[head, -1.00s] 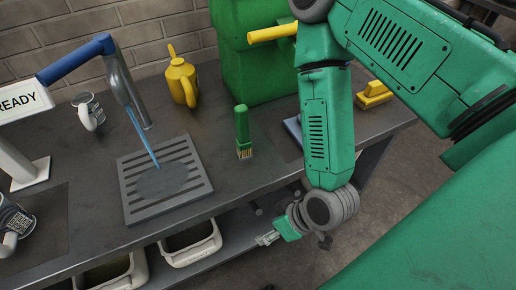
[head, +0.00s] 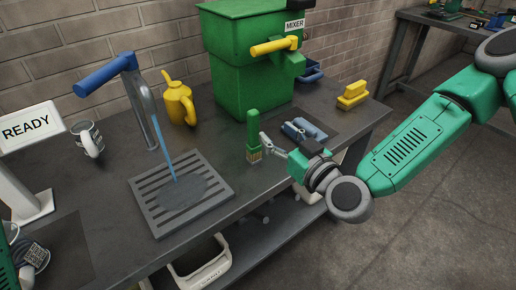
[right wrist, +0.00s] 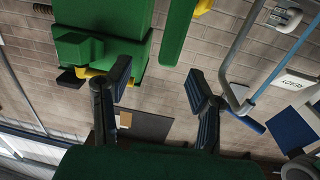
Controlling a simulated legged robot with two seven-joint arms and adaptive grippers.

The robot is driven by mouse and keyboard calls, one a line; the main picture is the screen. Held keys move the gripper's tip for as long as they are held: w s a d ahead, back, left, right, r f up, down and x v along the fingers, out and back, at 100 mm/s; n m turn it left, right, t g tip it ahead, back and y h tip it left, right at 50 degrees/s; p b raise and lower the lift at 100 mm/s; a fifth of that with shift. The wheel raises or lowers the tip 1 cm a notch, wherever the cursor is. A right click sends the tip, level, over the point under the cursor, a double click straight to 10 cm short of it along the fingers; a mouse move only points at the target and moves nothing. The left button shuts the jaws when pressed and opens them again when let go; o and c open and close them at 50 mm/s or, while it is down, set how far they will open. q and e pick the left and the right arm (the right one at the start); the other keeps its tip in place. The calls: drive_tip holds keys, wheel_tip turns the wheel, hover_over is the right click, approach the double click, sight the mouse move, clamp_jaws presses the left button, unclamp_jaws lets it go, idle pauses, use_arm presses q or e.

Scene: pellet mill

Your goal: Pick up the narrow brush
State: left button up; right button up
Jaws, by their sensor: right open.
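The narrow brush (head: 254,132) stands upright on the bench, with a green handle on top and pale bristles at the bottom. My right gripper (head: 273,147) is just to the right of the brush, its fingers pointing toward it. In the right wrist view a green bar, apparently the brush handle (right wrist: 177,25), lies beyond the two spread fingers of the gripper (right wrist: 160,86). The gripper is open, with nothing between its fingers. I cannot tell whether a finger touches the brush. My left gripper is not in view.
A drain grate (head: 150,217) under a running tap lies left of the brush. A green mixer (head: 240,85) with a yellow handle stands behind it.

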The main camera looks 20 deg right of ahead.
sight(256, 121)
drive_tip(key=w+a, duration=0.2)
drive_tip(key=w, duration=0.1)
drive_tip(key=shift+w+a+r, duration=0.1)
drive_tip(key=shift+r, duration=0.05)
drive_tip(key=x, duration=0.3)
drive_tip(key=shift+w+a, duration=0.1)
drive_tip(key=shift+w, duration=0.65)
drive_tip(key=shift+a, duration=0.25)
clamp_jaws()
